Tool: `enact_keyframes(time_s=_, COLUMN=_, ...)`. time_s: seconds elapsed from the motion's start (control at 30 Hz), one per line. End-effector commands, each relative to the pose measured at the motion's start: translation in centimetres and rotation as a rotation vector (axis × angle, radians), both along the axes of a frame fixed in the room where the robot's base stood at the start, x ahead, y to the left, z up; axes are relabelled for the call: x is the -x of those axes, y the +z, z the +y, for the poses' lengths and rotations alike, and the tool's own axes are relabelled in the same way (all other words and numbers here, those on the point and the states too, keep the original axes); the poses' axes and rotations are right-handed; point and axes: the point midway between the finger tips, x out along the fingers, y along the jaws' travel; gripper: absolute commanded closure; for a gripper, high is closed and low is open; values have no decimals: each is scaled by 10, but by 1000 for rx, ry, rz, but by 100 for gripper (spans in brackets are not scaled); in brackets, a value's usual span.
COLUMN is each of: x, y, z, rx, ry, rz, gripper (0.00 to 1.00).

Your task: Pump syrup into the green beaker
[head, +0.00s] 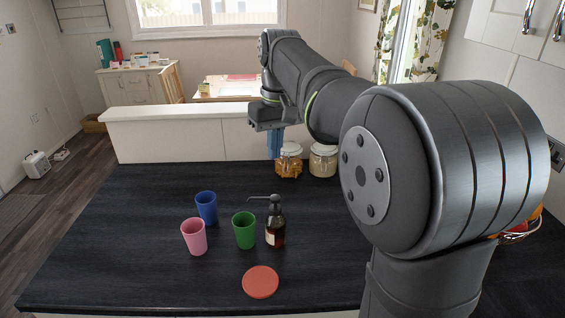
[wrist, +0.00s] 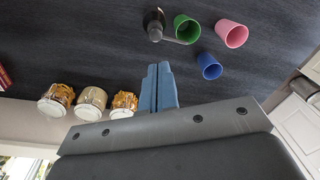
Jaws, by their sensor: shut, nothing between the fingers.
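The green beaker (head: 244,231) stands upright on the dark counter, between the pink beaker (head: 194,237) and the syrup pump bottle (head: 275,228). The bottle is brown with a pale label and a dark pump head whose spout points left, towards the green beaker. In the wrist view the green beaker (wrist: 186,28) and the bottle's pump (wrist: 155,24) show near the top edge. My gripper has blue fingers (wrist: 158,88), shut with nothing between them. In the head view the fingers (head: 275,143) hang beyond the bottle, near the jars, apart from bottle and beakers.
A blue beaker (head: 206,207) stands behind the pink one. A round red disc (head: 260,282) lies in front of the bottle. Jars with amber (head: 289,161) and pale contents (head: 323,160) stand at the back of the counter. The counter's left side is clear.

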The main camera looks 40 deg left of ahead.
Motion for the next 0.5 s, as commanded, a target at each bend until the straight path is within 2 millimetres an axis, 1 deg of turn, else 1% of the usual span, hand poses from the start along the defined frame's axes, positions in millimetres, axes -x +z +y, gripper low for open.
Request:
enact_keyframes(time_s=0.1, x=-2, y=-12, z=-1, rx=-34, ry=220, rz=9, gripper=100)
enact_keyframes(time_s=0.3, x=-3, y=-29, z=-2, rx=-102, ry=594, rz=8, gripper=100)
enact_keyframes(time_s=0.4, x=-4, y=-37, z=-3, rx=-133, ry=757, rz=2, gripper=100)
enact_keyframes(time_s=0.5, x=-4, y=-43, z=-3, rx=-160, ry=882, rz=-7, gripper=100)
